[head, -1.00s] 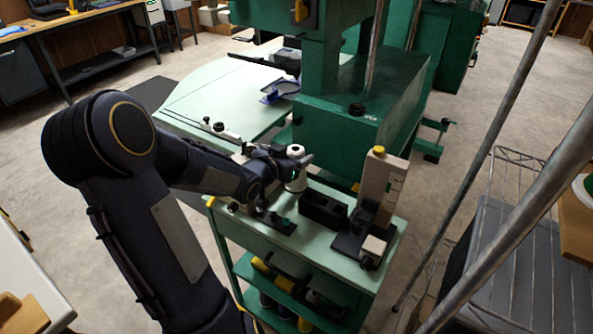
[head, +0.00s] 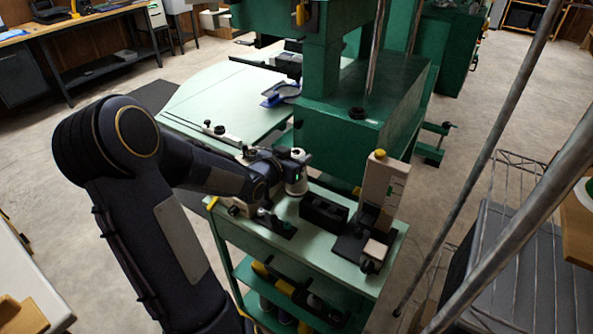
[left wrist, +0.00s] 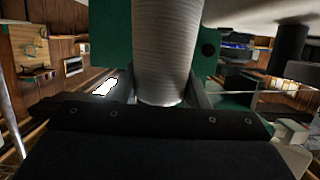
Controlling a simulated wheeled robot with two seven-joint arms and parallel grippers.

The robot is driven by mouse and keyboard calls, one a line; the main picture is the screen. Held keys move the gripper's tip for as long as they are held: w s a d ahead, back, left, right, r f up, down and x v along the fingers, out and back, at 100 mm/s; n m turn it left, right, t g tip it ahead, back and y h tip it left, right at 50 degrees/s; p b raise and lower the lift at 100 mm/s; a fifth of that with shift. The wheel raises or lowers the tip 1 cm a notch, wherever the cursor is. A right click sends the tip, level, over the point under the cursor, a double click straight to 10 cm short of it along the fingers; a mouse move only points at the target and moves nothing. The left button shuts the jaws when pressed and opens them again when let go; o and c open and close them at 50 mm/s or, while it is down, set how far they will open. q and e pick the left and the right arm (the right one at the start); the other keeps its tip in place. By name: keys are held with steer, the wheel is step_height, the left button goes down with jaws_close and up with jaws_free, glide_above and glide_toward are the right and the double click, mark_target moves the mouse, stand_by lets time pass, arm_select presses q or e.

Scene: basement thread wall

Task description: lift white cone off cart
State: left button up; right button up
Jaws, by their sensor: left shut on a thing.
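The white cone (head: 297,185) is a thread cone at the back left of the green cart's pale top (head: 325,243). My left gripper (head: 292,170) has come in from the left and is shut around it. In the left wrist view the ribbed white cone (left wrist: 168,50) stands large between the two fingers (left wrist: 165,95). I cannot tell whether its base touches the cart or hangs just above it. My right gripper is not in view.
A black open box (head: 324,213) and a beige upright device (head: 381,190) on a dark base stand right of the cone. Behind is a large green machine (head: 355,120) with a pale table (head: 225,105). Metal poles (head: 470,160) rise at the right.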

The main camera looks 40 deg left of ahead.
arm_select(q)
step_height(320, 180, up, 10)
steer(key=p, duration=0.3)
steer(key=shift+p, duration=0.35)
steer(key=shift+r, duration=0.15)
step_height(320, 180, up, 4)
steer(key=p, duration=0.4)
